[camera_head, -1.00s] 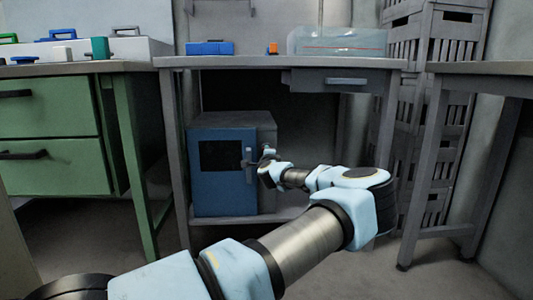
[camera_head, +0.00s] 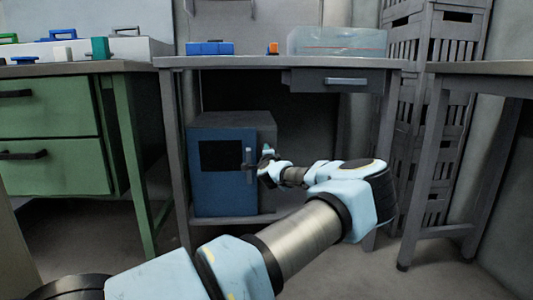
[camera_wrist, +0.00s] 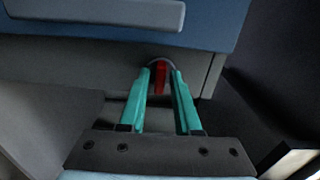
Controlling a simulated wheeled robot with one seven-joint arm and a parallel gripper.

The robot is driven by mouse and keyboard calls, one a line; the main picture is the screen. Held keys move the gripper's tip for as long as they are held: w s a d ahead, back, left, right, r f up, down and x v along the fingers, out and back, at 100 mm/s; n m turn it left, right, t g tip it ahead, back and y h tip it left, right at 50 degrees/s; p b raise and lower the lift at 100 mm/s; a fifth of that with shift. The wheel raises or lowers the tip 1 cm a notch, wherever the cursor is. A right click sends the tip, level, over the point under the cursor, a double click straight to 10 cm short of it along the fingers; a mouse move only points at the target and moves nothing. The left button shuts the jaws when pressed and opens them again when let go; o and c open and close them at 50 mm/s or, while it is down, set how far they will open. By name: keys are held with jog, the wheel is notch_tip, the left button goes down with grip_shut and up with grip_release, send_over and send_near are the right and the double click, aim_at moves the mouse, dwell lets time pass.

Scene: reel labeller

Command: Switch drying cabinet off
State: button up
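The drying cabinet (camera_head: 222,185) is a blue box with a dark window and a grey handle, standing on the low shelf under the grey table. Its door handle also shows large at the top of the wrist view (camera_wrist: 100,12). In the wrist view a red switch (camera_wrist: 160,80) with a dark round surround sits on the cabinet's grey face. My gripper (camera_wrist: 160,74) has its two teal fingers on either side of the red switch, with narrow gaps visible. In the head view my gripper (camera_head: 267,152) is at the cabinet's right front edge, mostly hidden by my wrist.
The table (camera_head: 270,62) above has a drawer (camera_head: 345,81), a blue box (camera_head: 210,48) and a clear bin (camera_head: 337,41). Green drawers (camera_head: 50,125) stand left and stacked grey crates (camera_head: 440,130) right. The floor in front is partly open.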

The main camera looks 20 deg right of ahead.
jog(key=shift+o, duration=0.9)
jog(key=s+a+p, duration=0.2)
jog(key=s+p, duration=0.1)
jog(key=s, duration=0.7)
jog(key=shift+s, duration=0.3)
